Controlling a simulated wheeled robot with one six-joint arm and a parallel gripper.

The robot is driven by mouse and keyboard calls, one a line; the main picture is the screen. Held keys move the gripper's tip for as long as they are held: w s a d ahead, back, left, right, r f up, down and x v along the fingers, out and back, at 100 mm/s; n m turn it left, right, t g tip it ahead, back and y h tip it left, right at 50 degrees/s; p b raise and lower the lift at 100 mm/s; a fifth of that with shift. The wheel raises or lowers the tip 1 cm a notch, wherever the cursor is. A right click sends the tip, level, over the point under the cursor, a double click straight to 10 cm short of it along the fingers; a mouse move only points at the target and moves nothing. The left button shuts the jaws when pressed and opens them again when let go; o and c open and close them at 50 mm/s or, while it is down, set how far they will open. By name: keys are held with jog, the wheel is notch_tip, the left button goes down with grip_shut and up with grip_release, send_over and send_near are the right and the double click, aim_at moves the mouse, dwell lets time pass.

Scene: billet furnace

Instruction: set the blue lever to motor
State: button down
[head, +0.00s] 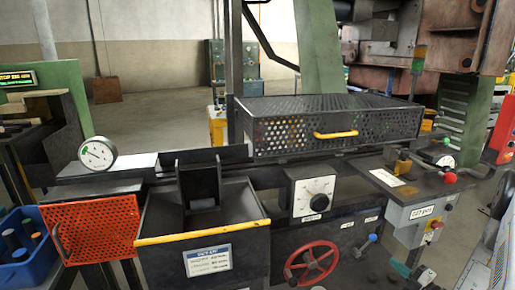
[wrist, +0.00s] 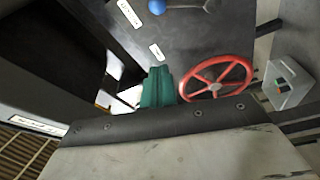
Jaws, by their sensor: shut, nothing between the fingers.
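A lever with a blue ball knob (head: 373,238) stands on the dark machine front, right of the red handwheel, in the head view. In the wrist view a blue knob (wrist: 157,7) on a grey rod is at the top edge, partly cut off. My gripper (wrist: 158,87) shows as teal fingers, shut and empty, apart from the knob in the picture. The words on the small white labels (wrist: 157,50) are too small to read.
The red handwheel (head: 311,262) is close to the levers; it also shows in the wrist view (wrist: 216,78). A grey button box (head: 420,212) stands out at the right. A white dial (head: 314,196) and a black bin (head: 205,235) are to the left.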

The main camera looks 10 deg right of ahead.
jog(key=s+a+r+n+g+y, duration=0.3)
jog(key=s+a+r+n+g, duration=0.45)
jog(key=n, duration=0.75)
jog(key=s+a+r+n+g+y, duration=0.35)
jog(key=a+r+n+g, duration=0.55)
jog(key=a+n, duration=0.45)
jog(key=s+a+r+n+h, duration=0.4)
jog(key=s+r+n+h, duration=0.3)
jog(key=n, duration=0.5)
jog(key=s+a+r+n+h, duration=0.4)
jog(key=s+r+n+h, duration=0.2)
jog(key=s+r+n, duration=0.5)
notch_tip(320, 180, up, 4)
jog(key=shift+s+f+n+h, duration=0.25)
jog(key=shift+s+n+h, duration=0.15)
jog(key=shift+n, duration=0.25)
